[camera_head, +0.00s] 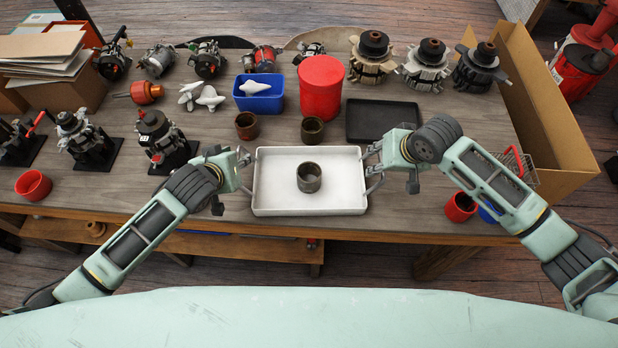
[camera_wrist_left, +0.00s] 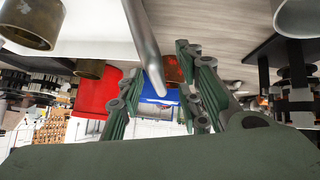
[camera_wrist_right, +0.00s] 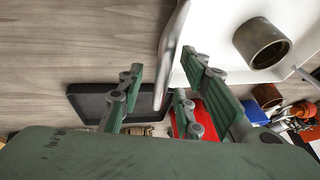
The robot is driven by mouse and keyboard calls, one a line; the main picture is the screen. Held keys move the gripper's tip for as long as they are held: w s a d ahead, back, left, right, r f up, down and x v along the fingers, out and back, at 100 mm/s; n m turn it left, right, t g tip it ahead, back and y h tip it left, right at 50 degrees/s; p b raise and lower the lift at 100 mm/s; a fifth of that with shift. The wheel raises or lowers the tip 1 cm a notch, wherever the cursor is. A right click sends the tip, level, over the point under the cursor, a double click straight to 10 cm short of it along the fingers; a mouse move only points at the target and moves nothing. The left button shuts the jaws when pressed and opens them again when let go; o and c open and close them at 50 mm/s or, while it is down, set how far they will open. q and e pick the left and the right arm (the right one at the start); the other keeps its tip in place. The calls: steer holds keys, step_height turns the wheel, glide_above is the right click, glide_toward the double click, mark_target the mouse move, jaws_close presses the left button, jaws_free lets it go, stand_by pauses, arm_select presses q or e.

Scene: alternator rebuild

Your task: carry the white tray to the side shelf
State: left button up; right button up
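The white tray (camera_head: 275,200) lies flat on the near middle of the workbench, with a metal handle at each short side. A dark metal bushing (camera_head: 309,178) stands inside it. My left gripper (camera_head: 245,169) is at the tray's left handle. In the left wrist view its handle bar (camera_wrist_left: 146,45) runs between the spread fingers (camera_wrist_left: 160,100). My right gripper (camera_head: 373,166) is at the right handle. In the right wrist view that handle bar (camera_wrist_right: 170,55) lies between the spread fingers (camera_wrist_right: 160,98). No firm grip shows on either side. I cannot identify the side shelf.
Two bushings (camera_head: 246,126) (camera_head: 312,129), a blue bin (camera_head: 259,104), a red canister (camera_head: 321,90) and a black tray (camera_head: 383,121) stand behind the white tray. A cardboard box (camera_head: 545,115) is at the right. A red cup (camera_head: 460,207) sits near the front right edge.

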arm_select(q)
steer(key=shift+w+f, duration=0.1)
arm_select(e)
steer(key=shift+f, duration=0.15)
arm_select(q)
jaws_close()
arm_select(e)
jaws_close()
